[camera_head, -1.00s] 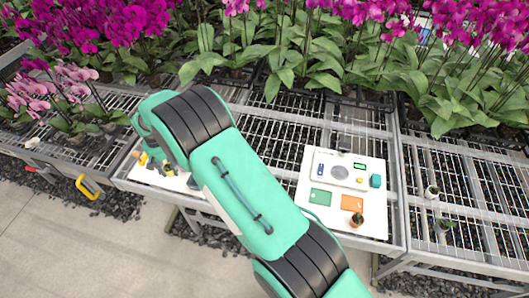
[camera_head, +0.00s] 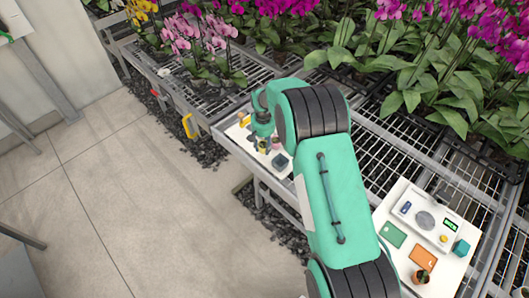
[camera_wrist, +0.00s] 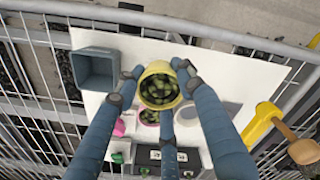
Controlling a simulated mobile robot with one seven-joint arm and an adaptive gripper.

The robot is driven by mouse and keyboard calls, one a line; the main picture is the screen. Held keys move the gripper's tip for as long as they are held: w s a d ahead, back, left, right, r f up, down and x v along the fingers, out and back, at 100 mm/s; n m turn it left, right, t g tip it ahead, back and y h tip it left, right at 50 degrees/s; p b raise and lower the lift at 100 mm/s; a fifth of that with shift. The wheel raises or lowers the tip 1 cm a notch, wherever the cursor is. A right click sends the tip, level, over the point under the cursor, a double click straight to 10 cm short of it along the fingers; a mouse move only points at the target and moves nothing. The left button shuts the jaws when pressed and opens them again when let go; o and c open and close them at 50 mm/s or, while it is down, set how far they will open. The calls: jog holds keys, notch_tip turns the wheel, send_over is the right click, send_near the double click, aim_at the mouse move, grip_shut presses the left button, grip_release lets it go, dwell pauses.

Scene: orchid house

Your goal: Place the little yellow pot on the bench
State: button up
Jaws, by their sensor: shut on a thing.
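The little yellow pot (camera_wrist: 160,88), filled with small round green shapes, sits between my fingers in the wrist view. My gripper (camera_wrist: 158,82) is shut on it, with fingers on both sides and one below it in the picture. The pot is over the white board (camera_wrist: 215,65) on the wire-mesh bench (camera_wrist: 40,70); I cannot tell whether it touches the board. It partly covers a pink pot (camera_wrist: 149,117). In the head view my gripper (camera_head: 262,138) is small and partly hidden by my arm, over the left white board (camera_head: 238,134).
A blue-grey open box (camera_wrist: 95,70) stands left of the pot. A yellow-handled tool (camera_wrist: 262,120) lies at the right, and a dark device (camera_wrist: 172,160) is below. In the head view, another white board (camera_head: 400,190) holds a scale (camera_head: 426,220) and a small potted plant (camera_head: 421,276). Orchids stand behind.

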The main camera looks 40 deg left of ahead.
aim_at(263, 151)
jog(key=shift+f, duration=2)
jog(key=shift+f+b, duration=0.2)
jog(key=shift+b, duration=0.1)
jog(key=o, duration=1.2)
jog(key=shift+r, duration=0.15)
notch_tip(263, 151, up, 12)
jog(key=shift+r+p, duration=0.1)
jog(key=shift+p, duration=0.55)
